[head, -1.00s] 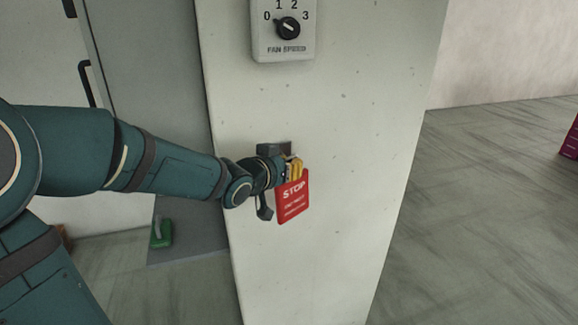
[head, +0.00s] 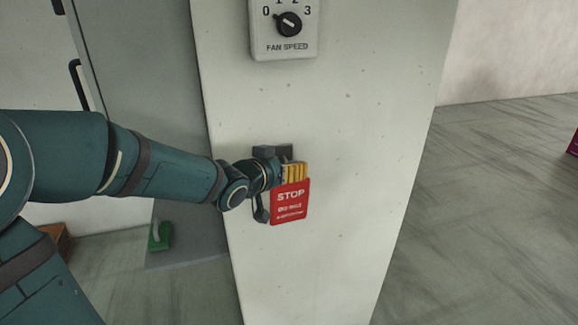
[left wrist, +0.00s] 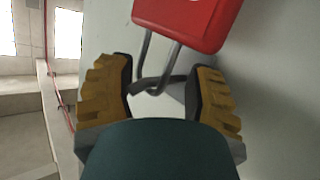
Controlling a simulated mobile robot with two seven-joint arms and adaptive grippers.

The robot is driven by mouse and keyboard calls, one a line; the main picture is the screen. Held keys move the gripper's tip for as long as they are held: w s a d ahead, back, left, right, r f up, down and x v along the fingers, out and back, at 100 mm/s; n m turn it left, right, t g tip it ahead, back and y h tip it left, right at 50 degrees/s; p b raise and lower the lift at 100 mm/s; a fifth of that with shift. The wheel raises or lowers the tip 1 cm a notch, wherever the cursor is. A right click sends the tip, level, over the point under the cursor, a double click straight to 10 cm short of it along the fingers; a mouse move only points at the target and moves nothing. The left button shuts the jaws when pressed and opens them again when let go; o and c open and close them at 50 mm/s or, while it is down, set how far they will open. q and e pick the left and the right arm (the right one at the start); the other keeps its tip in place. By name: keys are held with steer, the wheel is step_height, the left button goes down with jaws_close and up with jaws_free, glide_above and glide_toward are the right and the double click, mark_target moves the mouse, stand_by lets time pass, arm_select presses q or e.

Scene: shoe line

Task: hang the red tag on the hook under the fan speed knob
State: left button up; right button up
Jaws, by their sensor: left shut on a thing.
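The red tag (head: 291,203), with white STOP lettering, is at the front of the pillar below the fan speed knob (head: 289,25). It faces the head camera and hangs nearly upright. My left gripper (head: 292,173), with yellow finger pads, is shut on the tag at its top. The left wrist view shows the tag's red body (left wrist: 190,20) and its grey wire loop (left wrist: 157,80) between the fingers.
The pale pillar (head: 340,120) carries the knob's panel (head: 265,40). A grey cabinet door (head: 150,90) is on the left, with a green object (head: 160,237) and a brown box (head: 58,240) low down. Open floor (head: 480,220) lies to the right.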

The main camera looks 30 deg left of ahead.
arm_select(q)
steer(key=v, duration=0.7)
steer(key=shift+s, duration=0.3)
